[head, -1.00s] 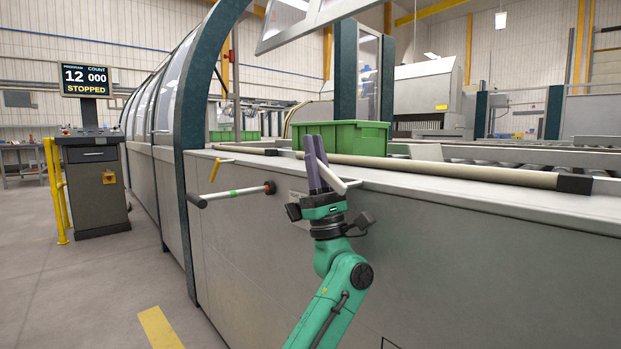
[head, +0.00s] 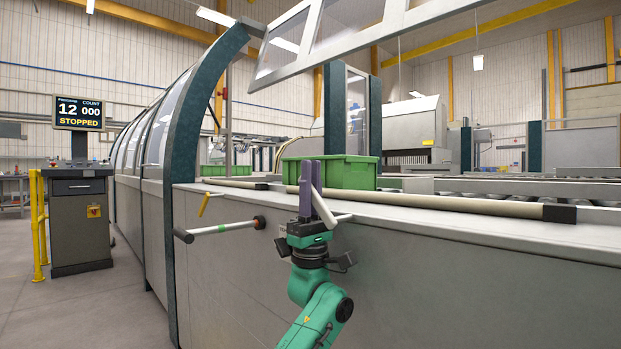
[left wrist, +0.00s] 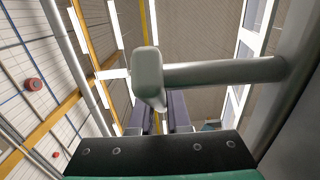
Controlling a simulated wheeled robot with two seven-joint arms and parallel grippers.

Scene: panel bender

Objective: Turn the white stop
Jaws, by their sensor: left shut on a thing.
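The white stop (head: 343,217) is a pale rod standing out from the grey machine front, just right of my left gripper's fingers in the head view. In the left wrist view the stop (left wrist: 220,73) is large: its bar runs in from the right to a rounded, bent end piece in front of the fingers. My left gripper (head: 311,172) points up and is shut on the stop, its purple fingers hiding much of it in the head view. The fingers also show in the left wrist view (left wrist: 158,112), partly behind the end piece. My right gripper is not in view.
Left of the gripper, a white lever (head: 225,228) with a green band and dark grip sticks out, near a small yellow lever (head: 204,204). A green bin (head: 335,172) and a long pale roller (head: 430,203) lie on the machine top. A console screen (head: 79,113) reads STOPPED.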

